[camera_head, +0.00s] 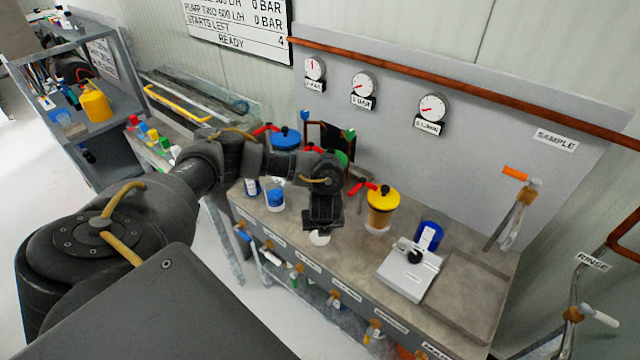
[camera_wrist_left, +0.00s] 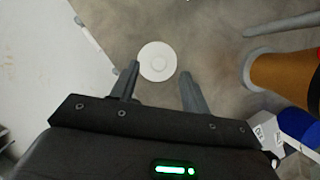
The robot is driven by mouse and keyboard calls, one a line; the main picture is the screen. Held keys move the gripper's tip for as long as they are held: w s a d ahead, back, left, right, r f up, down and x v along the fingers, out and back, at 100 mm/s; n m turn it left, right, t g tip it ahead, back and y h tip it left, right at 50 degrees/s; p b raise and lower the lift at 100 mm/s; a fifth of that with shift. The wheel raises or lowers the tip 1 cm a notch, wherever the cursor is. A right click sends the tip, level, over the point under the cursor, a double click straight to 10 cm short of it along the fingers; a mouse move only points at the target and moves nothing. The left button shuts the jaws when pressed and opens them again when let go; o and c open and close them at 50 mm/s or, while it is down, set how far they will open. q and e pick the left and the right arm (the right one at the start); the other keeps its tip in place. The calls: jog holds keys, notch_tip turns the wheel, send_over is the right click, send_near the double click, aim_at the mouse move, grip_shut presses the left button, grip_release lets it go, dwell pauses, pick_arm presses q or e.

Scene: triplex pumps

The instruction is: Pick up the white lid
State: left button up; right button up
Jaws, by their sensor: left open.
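In the left wrist view the lid (camera_wrist_left: 158,62) shows just beyond and between my fingertips. My left gripper (camera_head: 322,222) points down above the lid and hides part of it in the head view. In the left wrist view the left gripper (camera_wrist_left: 158,82) is open and empty, its fingers on either side of the lid's near edge. I cannot tell the exact height. My right gripper is not in view.
An orange pot with a yellow top (camera_head: 381,208) stands right of my left gripper. A blue-lidded jar (camera_head: 275,200) stands to the left. A silver plate with a black knob (camera_head: 411,267) and a blue container (camera_head: 429,236) are farther right. Bare bench (camera_head: 345,262) lies around the lid.

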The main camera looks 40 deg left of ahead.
pick_arm(q)
jog(key=x, duration=0.3)
jog(key=shift+a+f, duration=0.1)
jog(key=shift+f, duration=0.25)
grip_shut()
jog(key=shift+r, duration=0.15)
